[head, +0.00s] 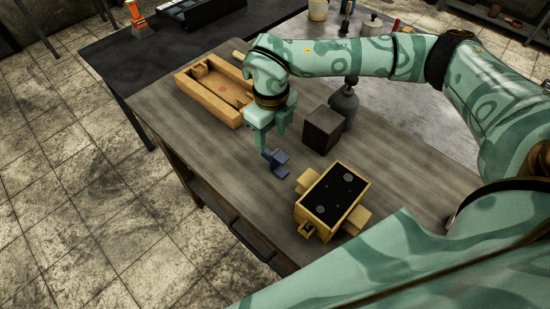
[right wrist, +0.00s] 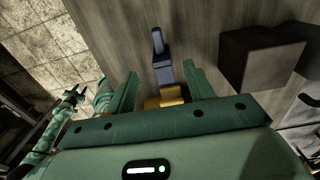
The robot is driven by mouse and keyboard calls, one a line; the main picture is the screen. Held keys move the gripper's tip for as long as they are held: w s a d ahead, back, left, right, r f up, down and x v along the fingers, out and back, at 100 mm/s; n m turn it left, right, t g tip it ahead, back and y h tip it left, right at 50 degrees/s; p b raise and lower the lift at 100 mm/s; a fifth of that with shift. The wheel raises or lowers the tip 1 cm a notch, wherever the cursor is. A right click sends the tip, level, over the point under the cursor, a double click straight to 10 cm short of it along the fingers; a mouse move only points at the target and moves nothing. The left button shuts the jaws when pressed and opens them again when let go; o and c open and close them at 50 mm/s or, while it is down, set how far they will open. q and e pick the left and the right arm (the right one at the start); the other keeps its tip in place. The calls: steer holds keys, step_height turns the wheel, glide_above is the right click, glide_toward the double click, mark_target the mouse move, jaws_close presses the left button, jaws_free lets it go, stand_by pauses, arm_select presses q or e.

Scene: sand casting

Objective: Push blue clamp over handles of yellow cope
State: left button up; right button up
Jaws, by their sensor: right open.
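The blue clamp (head: 276,163) is on the wooden table, just below my right gripper (head: 268,142). It also shows in the right wrist view (right wrist: 165,67), in front of the gripper, with its near end between the fingers. My right gripper is open; I cannot tell whether a finger touches the clamp. The yellow cope (head: 316,211) stands to the lower right of the clamp, filled with dark sand and with handles sticking out at its sides. A yellow piece between the fingers in the right wrist view is mostly hidden. My left gripper is not seen in the head view.
A dark block (head: 322,130) stands right of the clamp, with a grey bottle (head: 344,105) behind it. An orange-brown wooden box (head: 188,84) lies at the table's far left. The table is bare left of the clamp, up to its edge and drawer handle (head: 250,240).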

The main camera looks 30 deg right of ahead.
mark_target(274, 154)
steer(key=f, duration=0.5)
steer(key=f+b, duration=0.1)
steer(key=f, duration=0.1)
steer(key=shift+s+d+f, duration=0.2)
steer(key=shift+s, duration=0.1)
steer(key=c, duration=1.1)
